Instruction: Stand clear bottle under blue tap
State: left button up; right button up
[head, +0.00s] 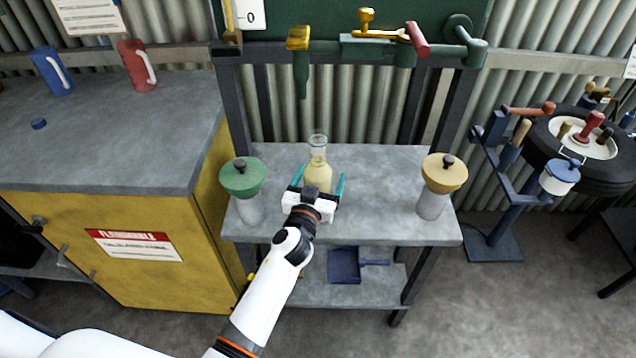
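A clear bottle (319,172) with a narrow neck and a yellowish lower body stands upright on the grey bench shelf (385,205). My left gripper (320,182) is at the near side of the bottle. Its teal fingers are spread apart, one on each side of the bottle, with small gaps showing. The gripper's body hides the bottle's base. Above the bench is a row of pipes and taps. A dark green spout with a gold top (298,40) hangs above and left of the bottle. My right gripper is not in view.
A jar with a green lid (242,178) stands left of the bottle, and one with a yellow lid (444,174) stands right. A yellow cabinet (205,255) adjoins at left, carrying blue (50,72) and red (133,66) jugs. The bench between bottle and yellow-lidded jar is clear.

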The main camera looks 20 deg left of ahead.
pick_arm(q)
jog(key=shift+c, duration=0.2)
jog(key=c, duration=1.2)
jog(key=shift+r, duration=0.1)
jog(key=shift+c, duration=1.3)
jog(key=shift+r, duration=0.1)
